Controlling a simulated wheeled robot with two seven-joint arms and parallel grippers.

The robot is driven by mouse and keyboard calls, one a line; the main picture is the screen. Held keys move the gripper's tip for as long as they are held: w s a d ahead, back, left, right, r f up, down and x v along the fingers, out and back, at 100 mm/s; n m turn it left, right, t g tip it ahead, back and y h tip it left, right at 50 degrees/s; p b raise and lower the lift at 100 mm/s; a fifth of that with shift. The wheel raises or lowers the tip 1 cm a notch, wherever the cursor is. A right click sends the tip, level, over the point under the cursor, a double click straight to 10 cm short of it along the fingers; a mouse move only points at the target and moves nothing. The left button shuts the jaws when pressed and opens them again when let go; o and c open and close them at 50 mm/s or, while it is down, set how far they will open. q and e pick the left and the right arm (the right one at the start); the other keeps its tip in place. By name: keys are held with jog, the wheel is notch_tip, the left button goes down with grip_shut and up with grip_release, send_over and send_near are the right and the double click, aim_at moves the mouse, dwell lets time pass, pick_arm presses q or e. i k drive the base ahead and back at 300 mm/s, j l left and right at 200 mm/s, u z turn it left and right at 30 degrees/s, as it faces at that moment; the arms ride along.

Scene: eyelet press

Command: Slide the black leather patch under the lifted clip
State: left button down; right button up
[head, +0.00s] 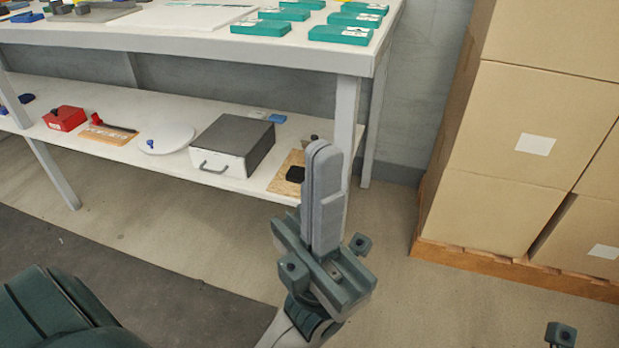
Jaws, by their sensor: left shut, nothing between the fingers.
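My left gripper (323,150) points upward in the middle of the head view, its two grey fingers pressed together with nothing between them. Behind it, at the right end of the lower shelf, lies a brown board (283,183). A small black piece (295,174) lies on the board; it may be the leather patch, but it is too small to be sure. The gripper fingers hide the board's right part. I cannot make out a lifted clip. Only a small dark part of my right gripper (561,335) shows at the bottom right edge; its fingers are out of view.
The white table (215,40) carries several teal boxes (342,34). Its lower shelf (110,150) holds a grey-and-white drawer box (232,145), a white round dish (166,138) and a red box (64,118). Stacked cartons (510,150) stand on a pallet at the right. Floor between is clear.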

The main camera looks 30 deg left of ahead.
aim_at(296, 174)
jog(key=i+l, duration=0.1)
jog(key=i, duration=0.3)
jog(key=i+l, duration=0.15)
jog(key=i, duration=0.2)
jog(key=u, duration=1.65)
